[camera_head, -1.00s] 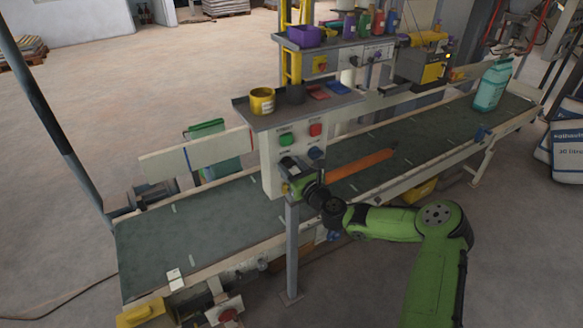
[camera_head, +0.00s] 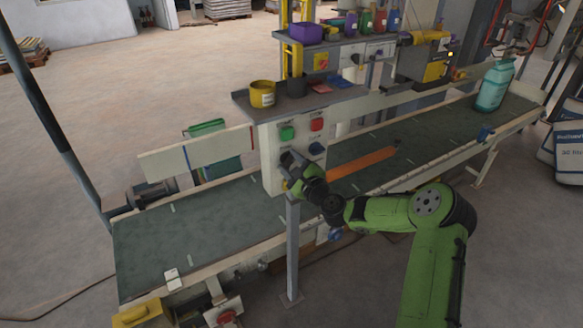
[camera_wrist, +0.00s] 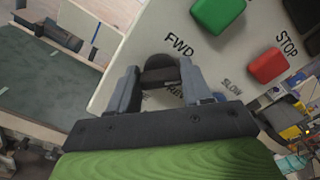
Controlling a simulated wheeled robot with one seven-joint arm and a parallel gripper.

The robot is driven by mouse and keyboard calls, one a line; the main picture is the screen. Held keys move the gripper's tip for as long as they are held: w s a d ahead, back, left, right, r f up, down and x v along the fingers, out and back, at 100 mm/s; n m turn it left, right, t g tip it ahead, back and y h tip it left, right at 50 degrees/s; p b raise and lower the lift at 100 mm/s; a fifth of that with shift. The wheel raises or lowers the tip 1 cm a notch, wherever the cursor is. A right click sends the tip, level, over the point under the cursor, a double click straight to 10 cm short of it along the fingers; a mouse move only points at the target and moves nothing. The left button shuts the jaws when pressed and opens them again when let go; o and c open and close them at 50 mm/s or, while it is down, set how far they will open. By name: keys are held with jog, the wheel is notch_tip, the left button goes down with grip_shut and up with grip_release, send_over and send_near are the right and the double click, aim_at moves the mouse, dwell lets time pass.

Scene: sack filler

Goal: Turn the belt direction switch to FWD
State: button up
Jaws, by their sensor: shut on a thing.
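The belt direction switch (camera_wrist: 160,61) is a dark round knob on the pale control panel (camera_wrist: 132,50). In the wrist view it lies between the two grey fingers of my gripper (camera_wrist: 159,78), which is shut on it. The FWD label shows just above the knob, and the REV label below it is partly covered by the fingers. In the head view my gripper (camera_head: 290,167) is against the lower part of the panel and hides the switch. I cannot tell exactly where the knob's pointer is set.
A green button (camera_wrist: 217,12) and a red STOP button (camera_wrist: 266,66) sit close to the switch. A dark blue knob (camera_head: 316,148) is right of my gripper. The conveyor belt (camera_head: 215,220) runs behind, and a post (camera_head: 292,250) stands below the panel.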

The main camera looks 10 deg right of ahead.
jog(key=n+b, duration=0.2)
jog(key=n, duration=0.1)
jog(key=n+b, duration=0.1)
jog(key=shift+a+f+n, duration=0.1)
jog(key=shift+f+n, duration=0.2)
jog(key=shift+n+b, duration=1.8)
jog(key=shift+n, duration=0.1)
jog(key=o, duration=1.1)
jog(key=shift+c, duration=0.2)
jog(key=b+v, duration=0.2)
jog(key=v, duration=1.4)
jog(key=shift+b, duration=0.4)
jog(key=shift+r, duration=0.1)
